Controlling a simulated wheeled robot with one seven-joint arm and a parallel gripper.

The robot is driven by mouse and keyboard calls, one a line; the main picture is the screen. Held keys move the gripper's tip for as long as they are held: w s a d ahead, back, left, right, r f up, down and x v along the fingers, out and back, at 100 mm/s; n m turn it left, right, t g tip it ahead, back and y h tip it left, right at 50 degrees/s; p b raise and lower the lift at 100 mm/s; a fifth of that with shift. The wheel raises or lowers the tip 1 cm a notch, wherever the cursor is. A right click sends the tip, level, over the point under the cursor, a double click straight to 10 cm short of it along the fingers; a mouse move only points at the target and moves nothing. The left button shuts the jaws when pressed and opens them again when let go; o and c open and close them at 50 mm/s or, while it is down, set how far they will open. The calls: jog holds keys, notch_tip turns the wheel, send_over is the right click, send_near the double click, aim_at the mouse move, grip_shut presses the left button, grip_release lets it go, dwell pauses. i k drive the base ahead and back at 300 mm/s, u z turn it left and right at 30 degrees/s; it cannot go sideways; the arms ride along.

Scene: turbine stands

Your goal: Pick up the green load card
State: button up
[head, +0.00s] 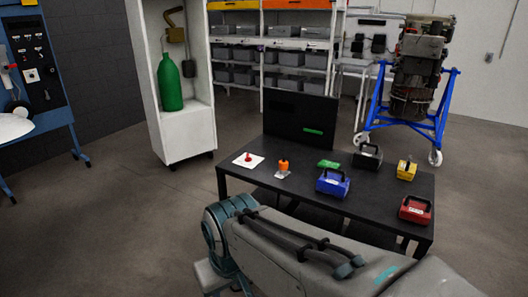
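A small flat green piece, which looks like the green load card (328,164), lies on the black table (262,188). It lies behind the blue case (332,183) and left of the black case (368,157), with an orange-topped item (283,167) to its left. Nothing covers it. My arm crosses the foreground in front of the table, apart from the card. My gripper's fingers are not visible in this view.
A dark upright panel with a green strip (313,131) stands at the table's back. A red-buttoned white plate (248,160), a yellow case (406,171) and a red case (415,210) are also on the table. A white cabinet (186,135) stands behind left. Floor at left is clear.

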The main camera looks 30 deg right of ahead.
aim_at(323, 163)
jog(key=z, duration=0.2)
jog(key=i, duration=1.2)
jog(key=z, duration=1.5)
jog(key=i, duration=0.75)
jog(key=z, duration=0.8)
